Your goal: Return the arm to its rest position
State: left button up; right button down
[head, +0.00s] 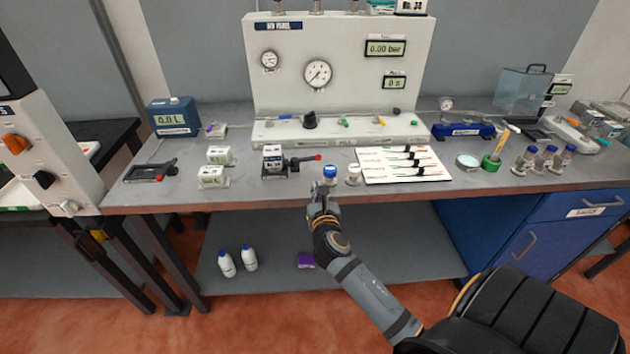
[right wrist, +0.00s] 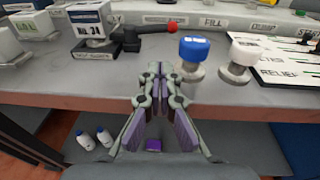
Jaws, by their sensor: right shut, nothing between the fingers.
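My right gripper (head: 322,196) is shut and empty at the front edge of the bench (head: 420,197), just in front of a blue-capped piece (head: 330,172). In the right wrist view its fingers (right wrist: 158,72) meet at the tips, with the blue-capped piece (right wrist: 193,54) beyond them to the right, apart from them. A white-capped piece (head: 353,175) stands to the right of the blue one. My right arm reaches up from the lower right of the head view. My left gripper is not in view.
A boxed item on a clamp with a red-tipped lever (head: 318,156) stands left of the blue cap. A white card with several dark-handled tools (head: 375,177) lies to the right. White bottles (head: 227,263) and a purple block (head: 306,260) are on the lower shelf. A gauge panel (head: 335,40) stands behind.

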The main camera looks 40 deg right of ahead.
jog(key=s+a+f+m+g+y, duration=0.15)
jog(key=s+f+m, duration=0.25)
jog(key=f, duration=0.7)
jog(key=s+a+f+m+g+y, duration=0.1)
jog(key=s+f+m+g, duration=0.25)
jog(key=f, duration=0.75)
jog(key=s+a+f+m+g+y, duration=0.15)
jog(key=s+f+m, duration=0.25)
jog(key=f, duration=0.7)
jog(key=s+a+f+m+g+y, duration=0.1)
jog(key=s+f+m+g, duration=0.1)
jog(key=s+f+m, duration=0.4)
jog(key=s+a+f+m+g+y, duration=0.1)
jog(key=s+f+m, duration=0.5)
jog(key=s, duration=1)
jog(key=s+a+f+m+g+y, duration=0.1)
jog(key=s+f+m+g, duration=0.3)
jog(key=s+f, duration=0.5)
jog(key=s+a+m, duration=0.1)
jog(key=s+m, duration=0.1)
jog(key=shift+a+f+m, duration=0.15)
jog(key=shift+f+m, duration=0.15)
jog(key=shift+m, duration=0.05)
